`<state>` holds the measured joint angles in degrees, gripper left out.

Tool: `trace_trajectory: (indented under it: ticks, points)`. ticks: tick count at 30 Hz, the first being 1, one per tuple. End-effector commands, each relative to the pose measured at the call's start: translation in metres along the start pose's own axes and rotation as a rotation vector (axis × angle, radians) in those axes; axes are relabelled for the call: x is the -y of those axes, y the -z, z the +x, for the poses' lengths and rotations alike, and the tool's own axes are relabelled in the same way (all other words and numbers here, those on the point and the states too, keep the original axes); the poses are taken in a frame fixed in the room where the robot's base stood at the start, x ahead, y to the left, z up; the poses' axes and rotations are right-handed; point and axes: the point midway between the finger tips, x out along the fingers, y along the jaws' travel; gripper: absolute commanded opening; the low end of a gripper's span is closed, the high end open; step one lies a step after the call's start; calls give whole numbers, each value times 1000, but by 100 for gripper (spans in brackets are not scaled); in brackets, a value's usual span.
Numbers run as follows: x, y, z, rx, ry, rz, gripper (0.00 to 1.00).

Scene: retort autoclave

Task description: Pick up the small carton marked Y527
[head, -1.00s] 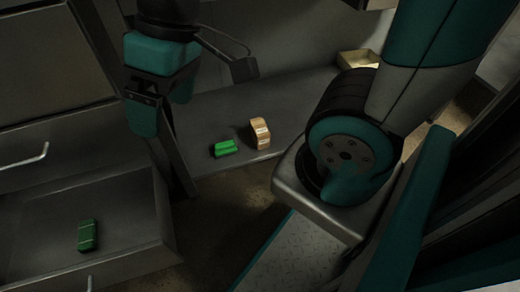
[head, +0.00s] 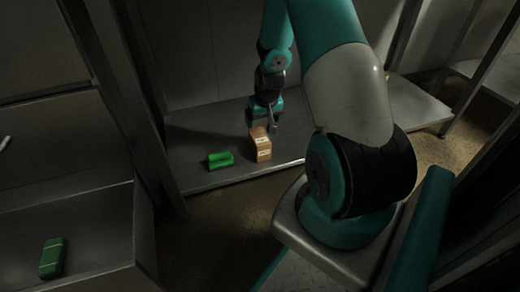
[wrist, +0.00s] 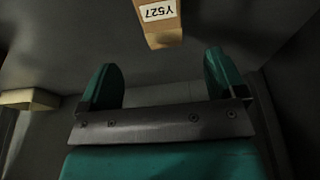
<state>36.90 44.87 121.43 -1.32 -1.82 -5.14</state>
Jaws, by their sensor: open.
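The small carton (head: 260,145) is a tan box with white labels, upright on a low grey shelf. In the wrist view the carton (wrist: 160,30) shows at the top edge, and its label reads Y527. My gripper (head: 264,118) is over the shelf, just behind and above the carton in the head view. In the wrist view my gripper's two teal fingers (wrist: 160,80) stand wide apart with nothing between them. The carton lies beyond the fingertips, apart from them.
A green object (head: 220,160) lies on the shelf (head: 205,182) just left of the carton. A dark upright post stands left of the shelf. The shelf's right part looks bare.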

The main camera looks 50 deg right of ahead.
Motion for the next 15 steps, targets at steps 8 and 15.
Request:
trace_trajectory:
  ticks: [8, 15]
  points:
    - [1, -1, 64, 0, 1, -1, 89]
    - [2, 0, 78, 0, 2, -2, 89]
